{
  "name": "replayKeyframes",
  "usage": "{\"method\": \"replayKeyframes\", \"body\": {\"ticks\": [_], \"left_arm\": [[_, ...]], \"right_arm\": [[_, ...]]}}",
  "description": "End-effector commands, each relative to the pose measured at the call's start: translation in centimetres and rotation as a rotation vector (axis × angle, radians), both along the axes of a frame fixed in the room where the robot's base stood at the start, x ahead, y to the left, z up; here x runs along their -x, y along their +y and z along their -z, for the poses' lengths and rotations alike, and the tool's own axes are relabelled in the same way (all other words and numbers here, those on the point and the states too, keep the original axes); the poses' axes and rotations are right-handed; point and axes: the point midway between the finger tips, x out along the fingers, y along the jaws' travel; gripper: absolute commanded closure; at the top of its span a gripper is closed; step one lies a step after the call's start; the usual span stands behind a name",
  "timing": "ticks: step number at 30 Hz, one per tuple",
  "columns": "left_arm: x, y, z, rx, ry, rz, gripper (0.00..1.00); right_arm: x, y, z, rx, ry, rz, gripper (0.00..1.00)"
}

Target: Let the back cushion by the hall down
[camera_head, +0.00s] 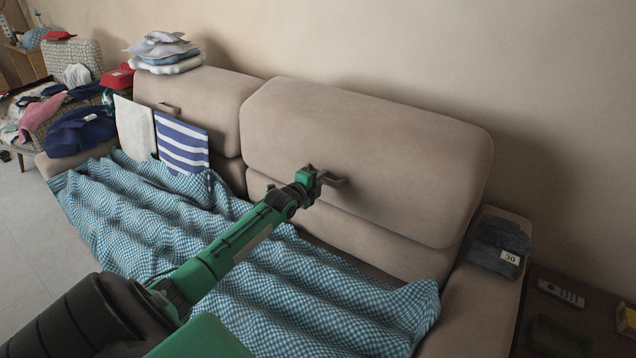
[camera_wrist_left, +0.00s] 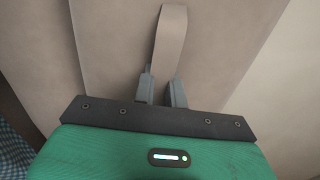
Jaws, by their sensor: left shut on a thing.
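The sofa has two upright beige back cushions. The right one (camera_head: 370,140) is the larger in view and stands against the wall side. The left one (camera_head: 195,95) has a small pull tab (camera_head: 168,108) on its front. My left gripper (camera_head: 322,180) is at the front of the right cushion, shut on that cushion's beige strap handle (camera_head: 338,182). In the left wrist view the strap (camera_wrist_left: 169,42) runs down between the two dark fingers (camera_wrist_left: 161,90). Which cushion is by the hall cannot be told. My right gripper is not in view.
A blue checked blanket (camera_head: 300,290) covers the seat. Folded laundry (camera_head: 163,52) is stacked on the left cushion's top. A white cloth (camera_head: 134,127) and a striped cloth (camera_head: 182,146) hang near it. Folded dark jeans (camera_head: 497,247) lie on the right armrest, near a remote (camera_head: 561,293).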

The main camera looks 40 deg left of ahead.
Motion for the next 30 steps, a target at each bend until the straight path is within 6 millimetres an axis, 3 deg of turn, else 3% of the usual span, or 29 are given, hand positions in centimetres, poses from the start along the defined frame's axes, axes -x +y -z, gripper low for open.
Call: {"method": "replayKeyframes", "body": {"ticks": [1,18,25,26,27,29,30], "left_arm": [[-0.2,-0.1,0.7,0.001,0.010,0.002,1.00],[-2.7,0.1,0.2,0.001,0.011,0.002,1.00],[-2.8,0.1,0.2,0.002,0.014,0.002,1.00],[-2.8,0.1,0.2,0.002,0.014,0.002,0.83],[-2.8,0.1,0.2,0.002,0.014,0.002,0.76],[-2.8,0.1,0.1,0.003,0.012,0.002,0.64],[-2.8,0.1,0.0,0.002,0.011,0.002,0.64]], "right_arm": [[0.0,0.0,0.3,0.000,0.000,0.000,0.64],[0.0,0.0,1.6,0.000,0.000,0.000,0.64],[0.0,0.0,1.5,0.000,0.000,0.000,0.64],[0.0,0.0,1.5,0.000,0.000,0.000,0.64],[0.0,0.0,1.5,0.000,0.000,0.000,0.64],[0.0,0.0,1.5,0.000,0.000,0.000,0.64],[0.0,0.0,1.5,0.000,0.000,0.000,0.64]]}}
